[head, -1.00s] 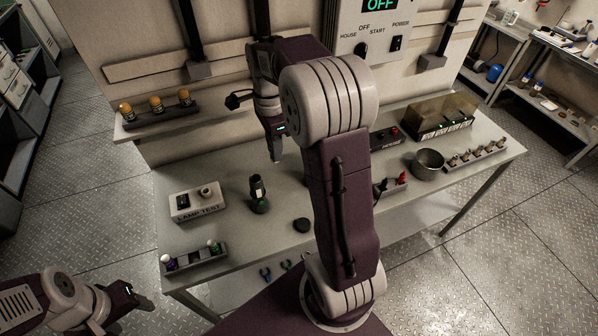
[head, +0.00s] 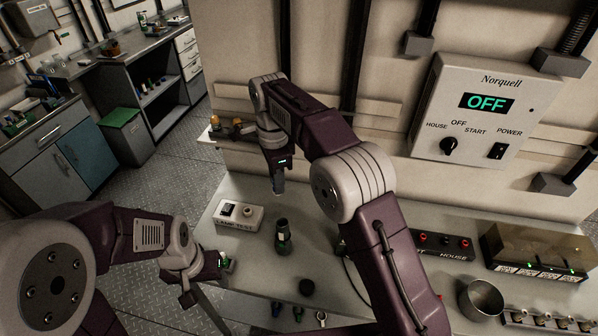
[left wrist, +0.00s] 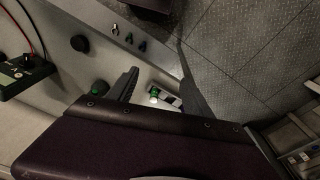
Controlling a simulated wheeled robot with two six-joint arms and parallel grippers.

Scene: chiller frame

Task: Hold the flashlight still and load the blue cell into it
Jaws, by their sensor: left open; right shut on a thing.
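The flashlight (head: 283,238), dark with a green body, stands upright on the bench; it also shows in the left wrist view as a green round shape (left wrist: 98,88). My right gripper (head: 278,178) is above it, shut on a small grey-blue piece (head: 278,188) that looks like the blue cell, mostly hidden by the fingers. A gap shows between this piece and the flashlight.
A round black cap (head: 306,287) lies in front of the flashlight. The lamp test box (head: 239,215) stands behind left. A metal cup (head: 482,298) and a clear-covered case (head: 538,252) are at the right. Small tools (head: 298,313) are at the front edge.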

